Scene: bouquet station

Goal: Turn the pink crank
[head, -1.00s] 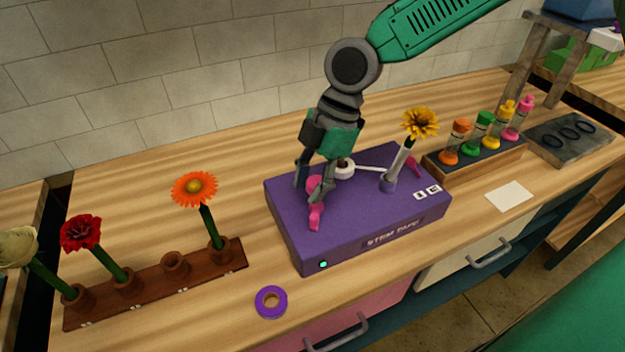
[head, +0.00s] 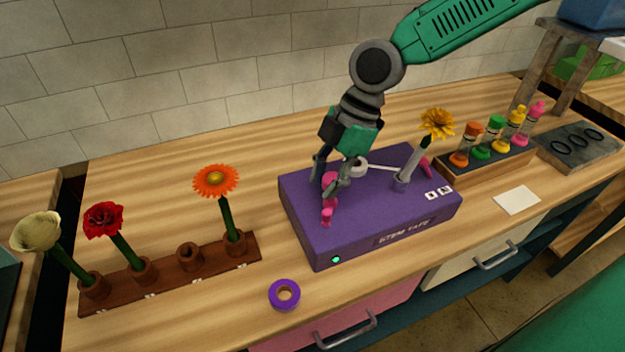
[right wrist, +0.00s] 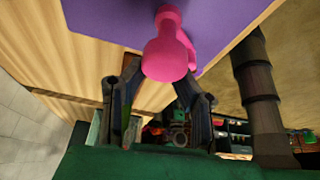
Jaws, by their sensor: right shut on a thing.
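The pink crank (head: 327,213) sits on the top of the purple stem tape box (head: 320,240), near its left end. My right gripper (head: 336,186) comes down from above and is shut on the crank. In the right wrist view the crank (right wrist: 168,52) shows between the two fingers (right wrist: 158,85). A yellow flower (head: 437,124) stands tilted in a holder on the box, with a white rod running towards it from a white spool (head: 358,168) behind the gripper. The fingers hide part of the crank. My left gripper is not in view.
A brown rack (head: 170,288) with white, red and orange flowers and an empty hole stands at left. A purple tape roll (head: 284,294) lies in front of the box. A wooden rack (head: 490,170) of colored bottles, a white card (head: 517,200) and a grey tray (head: 585,150) are at right.

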